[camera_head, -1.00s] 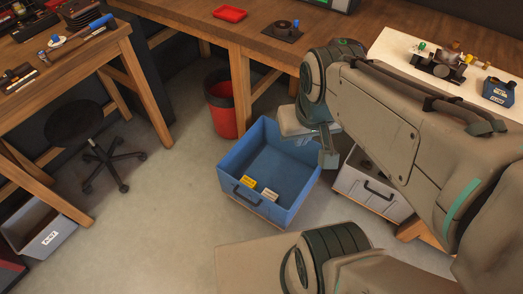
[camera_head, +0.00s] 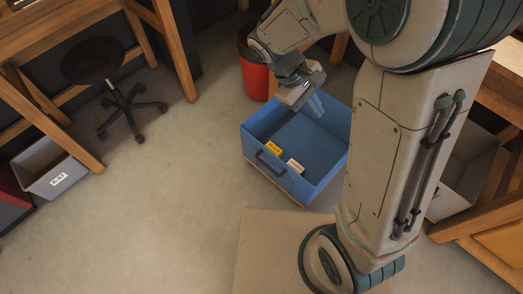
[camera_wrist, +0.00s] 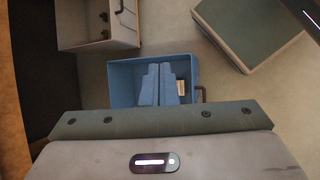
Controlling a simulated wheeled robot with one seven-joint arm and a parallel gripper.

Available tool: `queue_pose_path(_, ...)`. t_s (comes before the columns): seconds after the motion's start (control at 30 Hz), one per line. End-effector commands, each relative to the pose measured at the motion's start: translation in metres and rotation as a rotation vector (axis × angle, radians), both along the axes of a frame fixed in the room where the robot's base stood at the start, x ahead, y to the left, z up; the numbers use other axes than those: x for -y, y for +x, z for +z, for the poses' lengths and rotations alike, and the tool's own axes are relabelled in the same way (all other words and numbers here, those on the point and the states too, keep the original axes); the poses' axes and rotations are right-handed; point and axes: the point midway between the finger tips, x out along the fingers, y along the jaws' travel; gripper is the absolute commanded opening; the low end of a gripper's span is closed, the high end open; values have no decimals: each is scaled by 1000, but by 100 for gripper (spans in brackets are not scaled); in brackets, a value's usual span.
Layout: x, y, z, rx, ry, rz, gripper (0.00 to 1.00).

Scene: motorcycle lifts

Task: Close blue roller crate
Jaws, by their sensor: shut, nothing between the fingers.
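The blue roller crate (camera_head: 262,166) stands open on the floor in the middle of the head view, with a dark handle on its front wall. A yellow label and a white label show inside near that wall. The crate also shows in the wrist view (camera_wrist: 122,82), with its handle at the right. My gripper (camera_head: 316,107) is over the far part of the crate, pointing down at it. In the wrist view the shut, empty fingers (camera_wrist: 160,70) overlap the crate's interior. I cannot tell how far they are above its floor, or whether they touch a wall.
A red bin (camera_head: 254,76) stands behind the crate. A grey crate (camera_head: 466,170) is to the right, partly hidden by my arm. A stool (camera_head: 120,95) and another grey crate (camera_head: 50,168) are at the left.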

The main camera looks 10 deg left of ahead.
Motion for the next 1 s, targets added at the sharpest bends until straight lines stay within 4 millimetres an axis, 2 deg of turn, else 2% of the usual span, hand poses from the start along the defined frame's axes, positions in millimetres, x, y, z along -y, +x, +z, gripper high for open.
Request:
queue_pose_path(0.03,-12,6,-37,-35,-56,66,0)
queue_pose_path(0.3,-69,33,-155,-151,-351,394,0)
queue_pose_path(0.5,-118,41,-250,-196,-583,639,0)
queue_pose_path(0.8,-189,27,-398,-201,-931,999,0)
queue_pose_path(0.9,-207,19,-437,-186,-1023,1093,0)
queue_pose_path(1.0,-218,11,-464,-173,-1090,1159,0)
